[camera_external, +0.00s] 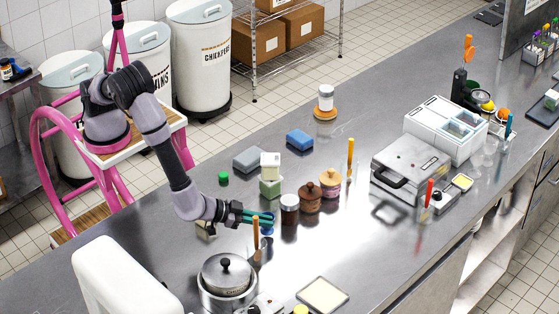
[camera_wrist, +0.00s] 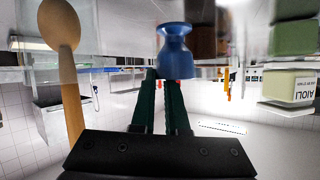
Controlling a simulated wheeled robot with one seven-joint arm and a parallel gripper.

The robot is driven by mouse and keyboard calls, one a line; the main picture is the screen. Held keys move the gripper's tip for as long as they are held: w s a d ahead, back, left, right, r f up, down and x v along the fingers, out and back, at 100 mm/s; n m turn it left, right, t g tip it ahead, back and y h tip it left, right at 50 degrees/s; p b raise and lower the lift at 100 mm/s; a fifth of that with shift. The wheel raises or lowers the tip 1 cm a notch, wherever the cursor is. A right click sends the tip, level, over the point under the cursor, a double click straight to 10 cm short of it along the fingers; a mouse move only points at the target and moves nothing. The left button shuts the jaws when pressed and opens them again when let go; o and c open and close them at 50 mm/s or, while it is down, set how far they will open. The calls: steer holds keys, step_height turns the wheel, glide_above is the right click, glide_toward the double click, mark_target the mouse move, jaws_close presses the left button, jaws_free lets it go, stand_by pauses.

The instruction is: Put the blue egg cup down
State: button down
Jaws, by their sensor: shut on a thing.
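The blue egg cup (camera_wrist: 175,46) is held at the tips of my gripper (camera_wrist: 160,78) in the wrist view. The dark green fingers are shut on it, and that view looks turned upside down. In the external view my gripper (camera_external: 262,218) reaches right over the steel counter (camera_external: 380,265), behind the pot. Only a small blue bit of the cup (camera_external: 267,229) shows there, partly hidden by the fingers. I cannot tell whether the cup touches the counter.
A wooden spoon (camera_external: 256,238) stands upright close to the fingers, by the lidded pot (camera_external: 227,276).

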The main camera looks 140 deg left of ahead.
steer(key=shift+f, duration=0.95)
steer(key=c, duration=0.9)
jaws_free()
steer(key=shift+f, duration=0.15)
